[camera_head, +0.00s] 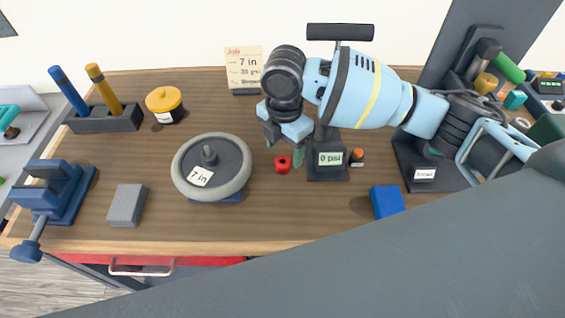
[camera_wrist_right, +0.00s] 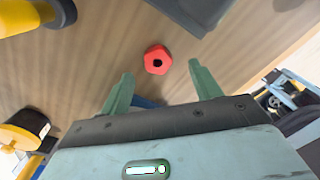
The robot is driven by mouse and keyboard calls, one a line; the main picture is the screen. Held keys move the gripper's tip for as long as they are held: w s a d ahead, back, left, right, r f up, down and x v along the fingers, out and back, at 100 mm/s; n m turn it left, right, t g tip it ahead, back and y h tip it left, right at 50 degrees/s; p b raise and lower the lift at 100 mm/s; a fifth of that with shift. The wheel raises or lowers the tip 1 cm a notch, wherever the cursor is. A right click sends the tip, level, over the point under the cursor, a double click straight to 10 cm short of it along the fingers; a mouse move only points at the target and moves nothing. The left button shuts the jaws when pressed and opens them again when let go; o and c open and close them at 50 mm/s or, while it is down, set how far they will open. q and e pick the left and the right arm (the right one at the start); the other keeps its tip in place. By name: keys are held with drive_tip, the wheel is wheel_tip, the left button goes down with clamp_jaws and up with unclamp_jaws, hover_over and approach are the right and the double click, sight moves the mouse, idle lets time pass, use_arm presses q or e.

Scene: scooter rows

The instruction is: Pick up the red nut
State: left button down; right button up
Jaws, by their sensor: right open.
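The red nut (camera_head: 283,164) lies on the wooden workbench (camera_head: 150,220), between the wheel and the gauge stand. It is a small hex nut with a dark hole, and it also shows in the right wrist view (camera_wrist_right: 157,60). My right gripper (camera_head: 285,150) is open, pointing down above the nut. In the wrist view its two green fingers (camera_wrist_right: 161,76) are spread and empty. The nut shows just past the fingertips, roughly in line with the gap between them. I cannot tell the exact height between. My left gripper is not in view.
A grey-tyred wheel (camera_head: 240,182) tagged 7 in lies left of the nut. A stand reading 0 psi (camera_head: 331,172) is close on the right, with a small orange-and-black piece (camera_head: 357,156) beside it. A blue block (camera_head: 387,201), grey block (camera_head: 127,204) and vise (camera_head: 60,188) stand farther out.

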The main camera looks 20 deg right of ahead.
sight(283, 160)
drive_tip(key=shift+w+a+f, duration=0.1)
drive_tip(key=shift+w+f, duration=0.05)
drive_tip(key=shift+f, duration=2.35)
drive_tip(key=shift+c, duration=0.4)
drive_tip(key=c, duration=1)
